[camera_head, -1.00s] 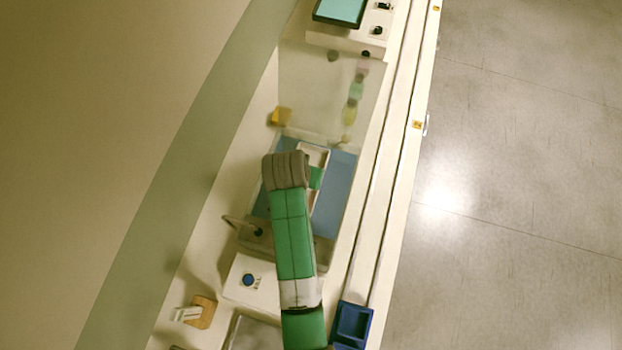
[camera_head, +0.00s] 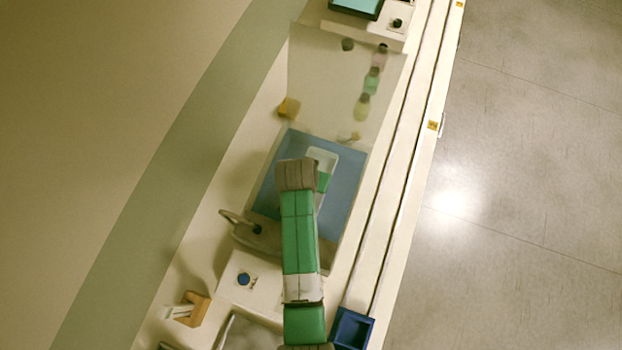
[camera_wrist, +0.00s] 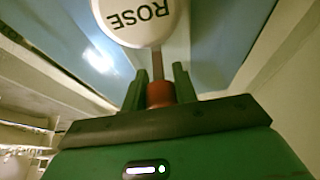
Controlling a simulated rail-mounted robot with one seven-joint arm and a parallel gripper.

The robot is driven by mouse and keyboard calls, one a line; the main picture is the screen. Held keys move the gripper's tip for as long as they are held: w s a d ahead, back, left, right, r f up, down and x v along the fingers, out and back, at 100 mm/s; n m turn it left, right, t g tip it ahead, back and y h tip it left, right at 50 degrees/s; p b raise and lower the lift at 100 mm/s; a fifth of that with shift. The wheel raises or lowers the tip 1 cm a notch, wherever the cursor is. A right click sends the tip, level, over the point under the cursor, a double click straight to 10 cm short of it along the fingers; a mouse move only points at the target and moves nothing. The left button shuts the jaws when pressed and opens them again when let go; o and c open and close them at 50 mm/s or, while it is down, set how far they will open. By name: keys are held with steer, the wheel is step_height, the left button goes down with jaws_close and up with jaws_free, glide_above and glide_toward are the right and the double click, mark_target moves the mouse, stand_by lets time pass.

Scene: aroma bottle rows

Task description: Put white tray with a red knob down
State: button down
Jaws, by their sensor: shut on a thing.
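In the wrist view, my gripper (camera_wrist: 160,92) is shut on the red knob (camera_wrist: 159,95), which sits between its two dark fingers. A short stem joins the knob to a white rounded piece (camera_wrist: 140,18) lettered "ROSE", the visible part of the white tray; its far end is cut off by the frame. Blue surface shows behind it; I cannot tell whether they touch. In the head view, my arm ends over the blue area (camera_head: 347,190) of the counter and hides the gripper's fingers and the knob.
Several coloured bottles (camera_head: 372,82) stand in a row behind a translucent panel (camera_head: 320,75). A yellow-orange block (camera_head: 289,107) is at its left. A box with a blue button (camera_head: 243,279) and a dark blue bin (camera_head: 352,328) are nearer.

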steer(key=shift+f, duration=1.75)
steer(key=shift+f+b, duration=0.2)
steer(key=shift+b, duration=0.1)
steer(key=c, duration=1.1)
jaws_free()
steer(key=p+v, duration=0.2)
steer(key=v, duration=1)
steer(key=shift+r, duration=0.15)
